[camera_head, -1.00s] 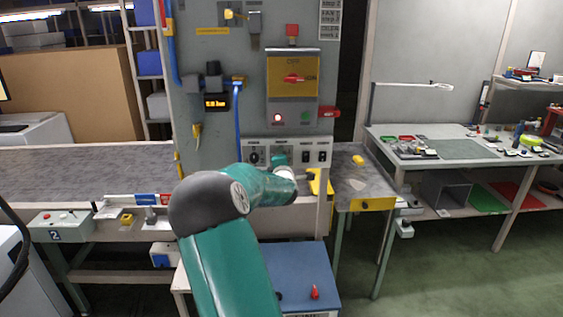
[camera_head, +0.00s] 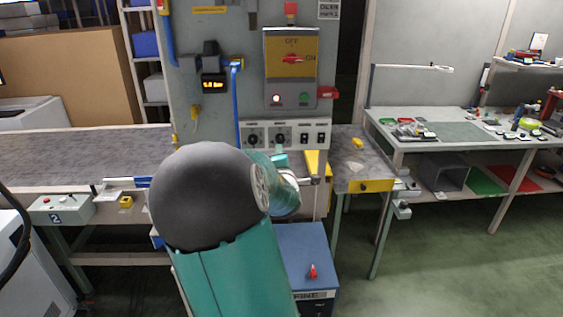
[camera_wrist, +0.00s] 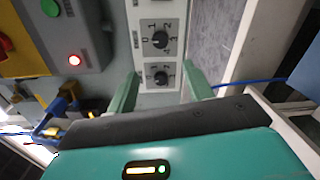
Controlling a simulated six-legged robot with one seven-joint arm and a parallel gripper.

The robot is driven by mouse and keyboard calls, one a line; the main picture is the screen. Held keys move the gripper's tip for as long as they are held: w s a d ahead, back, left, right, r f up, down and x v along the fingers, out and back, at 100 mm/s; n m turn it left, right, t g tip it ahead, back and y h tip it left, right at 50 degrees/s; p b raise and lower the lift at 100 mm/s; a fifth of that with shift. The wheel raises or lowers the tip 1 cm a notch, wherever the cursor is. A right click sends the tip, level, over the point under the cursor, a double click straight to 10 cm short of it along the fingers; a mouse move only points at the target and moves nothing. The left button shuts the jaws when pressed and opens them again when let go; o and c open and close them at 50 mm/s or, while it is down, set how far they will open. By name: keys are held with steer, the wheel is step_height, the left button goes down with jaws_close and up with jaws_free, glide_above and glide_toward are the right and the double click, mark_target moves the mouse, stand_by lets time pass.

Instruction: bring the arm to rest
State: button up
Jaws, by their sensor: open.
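My gripper shows in the wrist view (camera_wrist: 163,95) with its two green fingers apart and nothing between them. It faces the grey control panel, and a light plate with two black knobs (camera_wrist: 160,38) shows beyond and between the fingers. In the head view my teal arm with its dark round joint covers the middle of the picture, and the gripper is mostly hidden behind it, in front of the panel's lower part. I cannot tell the exact gap between fingertips and plate.
The control panel (camera_head: 222,110) carries a yellow switch box (camera_head: 291,45) with a lit red lamp. A conveyor (camera_head: 80,155) runs left. A blue box (camera_head: 305,250) with a red knob stands low ahead. A workbench (camera_head: 455,135) is at right, with open green floor (camera_head: 450,270) before it.

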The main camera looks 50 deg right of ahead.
steer(key=shift+s+a, duration=0.3)
steer(key=shift+a, duration=0.05)
stand_by(0.4)
